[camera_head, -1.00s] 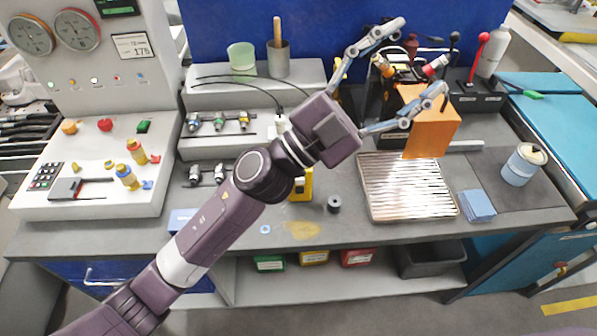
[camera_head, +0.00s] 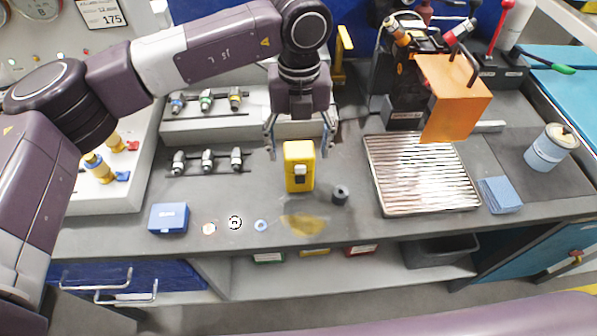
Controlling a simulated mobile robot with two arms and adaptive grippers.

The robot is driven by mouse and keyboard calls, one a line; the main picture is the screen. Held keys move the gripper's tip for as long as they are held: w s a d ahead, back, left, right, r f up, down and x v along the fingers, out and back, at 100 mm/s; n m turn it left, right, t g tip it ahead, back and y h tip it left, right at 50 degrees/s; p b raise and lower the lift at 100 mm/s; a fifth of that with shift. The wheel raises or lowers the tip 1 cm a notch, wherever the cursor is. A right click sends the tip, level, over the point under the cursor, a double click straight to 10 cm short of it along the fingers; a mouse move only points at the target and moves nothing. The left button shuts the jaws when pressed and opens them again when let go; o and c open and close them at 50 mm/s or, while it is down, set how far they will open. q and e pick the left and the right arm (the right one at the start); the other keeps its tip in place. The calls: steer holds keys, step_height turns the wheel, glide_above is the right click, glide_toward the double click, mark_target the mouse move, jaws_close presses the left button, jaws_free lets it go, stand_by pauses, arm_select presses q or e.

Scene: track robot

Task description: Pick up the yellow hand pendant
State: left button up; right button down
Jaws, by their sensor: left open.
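I see gaps between fingers and pendant, and the gripper holds nothing. Whether the fingers are above or behind the pendant is hard to tell. My right gripper is not in view.
A small dark cylinder (camera_head: 340,194) stands just right of the pendant. A blue box (camera_head: 169,218) and small rings lie to the left. A ribbed metal plate (camera_head: 420,174) and an orange panel (camera_head: 452,98) are at right. Fittings on a grey step (camera_head: 180,128) stand behind left.

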arm_select(q)
steer(key=shift+f+b, duration=0.3)
steer(key=shift+f, duration=0.4)
step_height(320, 180, down, 7)
steer(key=p, duration=0.2)
steer(key=shift+r+p, duration=0.1)
steer(key=shift+p, duration=0.3)
steer(key=shift+f, duration=0.4)
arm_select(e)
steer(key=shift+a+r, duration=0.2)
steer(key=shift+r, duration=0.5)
arm_select(q)
steer(key=shift+c, duration=0.3)
steer(key=c, duration=1.4)
steer(key=shift+r, duration=0.15)
